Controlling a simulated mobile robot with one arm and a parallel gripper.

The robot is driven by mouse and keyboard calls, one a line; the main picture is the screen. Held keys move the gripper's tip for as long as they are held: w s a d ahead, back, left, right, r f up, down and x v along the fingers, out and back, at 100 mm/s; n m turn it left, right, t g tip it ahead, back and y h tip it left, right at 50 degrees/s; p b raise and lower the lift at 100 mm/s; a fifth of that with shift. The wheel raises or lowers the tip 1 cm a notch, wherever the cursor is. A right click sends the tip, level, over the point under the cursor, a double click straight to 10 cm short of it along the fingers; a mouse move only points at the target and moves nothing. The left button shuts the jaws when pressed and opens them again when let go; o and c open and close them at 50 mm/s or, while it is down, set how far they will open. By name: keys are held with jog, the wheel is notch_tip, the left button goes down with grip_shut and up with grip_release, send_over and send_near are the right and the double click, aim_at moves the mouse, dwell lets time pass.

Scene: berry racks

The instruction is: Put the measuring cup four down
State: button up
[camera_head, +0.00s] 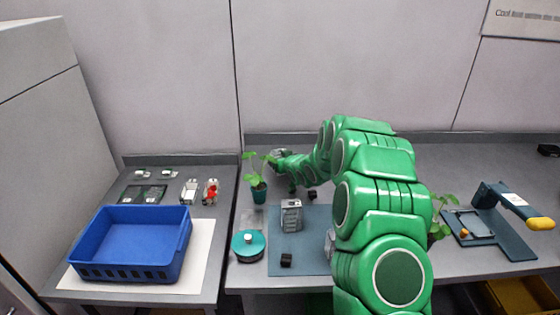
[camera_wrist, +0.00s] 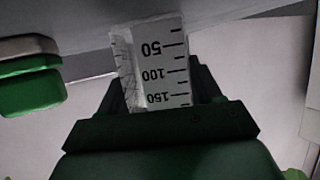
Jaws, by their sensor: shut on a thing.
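The measuring cup (camera_wrist: 158,62) is a clear and white vessel with black marks 50, 100 and 150, which read upside down in the wrist view. My gripper (camera_wrist: 160,92) is shut on it, with dark fingers on both sides. In the head view my gripper (camera_head: 280,157) is at the back of the middle table, behind and right of a potted plant. The cup is too small and too covered there to tell its outline or whether it touches the table.
A potted plant (camera_head: 259,192) stands close to my gripper. A blue crate (camera_head: 130,270) is on the left table. My arm hides part of the right table.

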jog(key=shift+f, duration=0.15)
jog(key=o, duration=1)
jog(key=shift+o, duration=0.2)
jog(key=shift+s+r, duration=0.1)
jog(key=shift+r, duration=0.15)
jog(key=v, duration=1.2)
